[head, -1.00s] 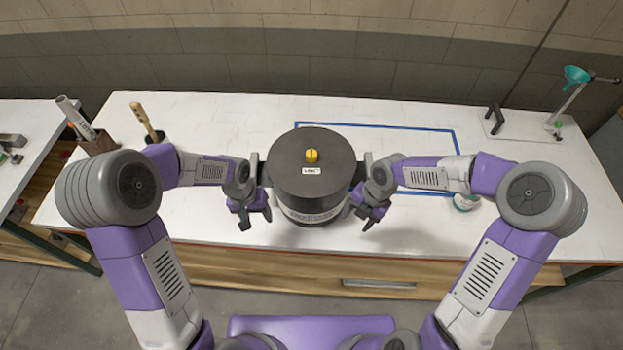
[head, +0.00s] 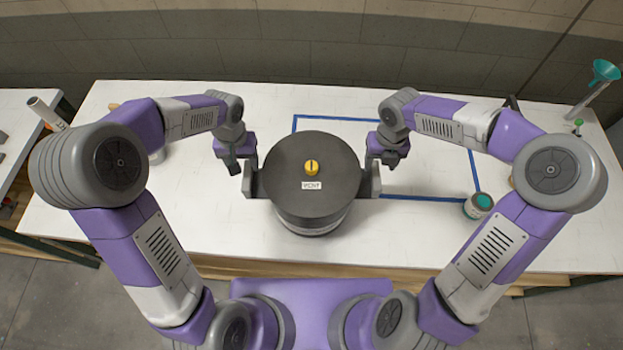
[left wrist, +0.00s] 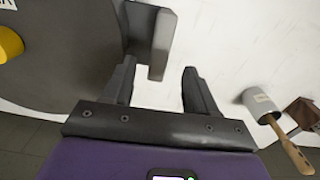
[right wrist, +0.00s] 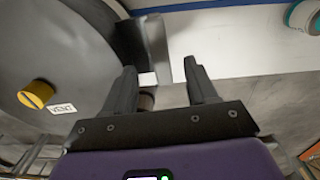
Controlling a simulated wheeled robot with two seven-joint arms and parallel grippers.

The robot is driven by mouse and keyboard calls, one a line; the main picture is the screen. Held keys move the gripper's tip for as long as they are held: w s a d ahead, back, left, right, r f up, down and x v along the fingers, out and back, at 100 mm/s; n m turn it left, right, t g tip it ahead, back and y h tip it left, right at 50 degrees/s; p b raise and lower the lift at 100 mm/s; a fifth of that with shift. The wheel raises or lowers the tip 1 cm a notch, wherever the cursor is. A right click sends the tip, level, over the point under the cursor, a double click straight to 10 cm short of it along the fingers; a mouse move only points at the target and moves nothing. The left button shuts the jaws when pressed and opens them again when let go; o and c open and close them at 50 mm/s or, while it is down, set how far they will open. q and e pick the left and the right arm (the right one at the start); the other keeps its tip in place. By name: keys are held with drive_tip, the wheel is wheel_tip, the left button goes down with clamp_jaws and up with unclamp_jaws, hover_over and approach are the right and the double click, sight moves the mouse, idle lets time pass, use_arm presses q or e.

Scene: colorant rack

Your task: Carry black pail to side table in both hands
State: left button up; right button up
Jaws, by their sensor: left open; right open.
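The black pail (head: 311,185) stands upright on the white table, with a yellow cap and a "VENT" label on its lid. A dark grip shows at each side, the left one (head: 250,182) and the right one (head: 372,182). My left gripper (head: 236,167) is open at the left grip; in the left wrist view the grip's bar (left wrist: 162,45) is in front of the open fingers. My right gripper (head: 384,160) is open at the right grip; its bar (right wrist: 158,50) shows just ahead of the fingers in the right wrist view. Neither gripper is closed on a grip.
A blue tape outline (head: 425,198) marks the white table (head: 420,240) behind and right of the pail. A small teal-topped can (head: 478,206) stands at its corner. A green funnel stand (head: 590,95) is at far right. Another table (head: 15,115) stands at left.

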sight(247, 175)
use_arm(q)
drive_tip(key=shift+s, duration=0.1)
use_arm(e)
drive_tip(key=shift+s, duration=0.1)
use_arm(q)
drive_tip(key=shift+s, duration=0.15)
use_arm(e)
drive_tip(key=shift+s, duration=0.15)
use_arm(q)
drive_tip(key=shift+s+f, duration=0.1)
drive_tip(key=shift+f, duration=0.05)
use_arm(e)
drive_tip(key=shift+f, duration=0.15)
use_arm(q)
wheel_tip(247, 175, down, 7)
drive_tip(key=shift+f, duration=0.15)
use_arm(e)
wheel_tip(247, 175, down, 7)
drive_tip(key=shift+f, duration=0.15)
use_arm(q)
clamp_jaws()
use_arm(e)
clamp_jaws()
use_arm(q)
drive_tip(key=shift+w, duration=0.25)
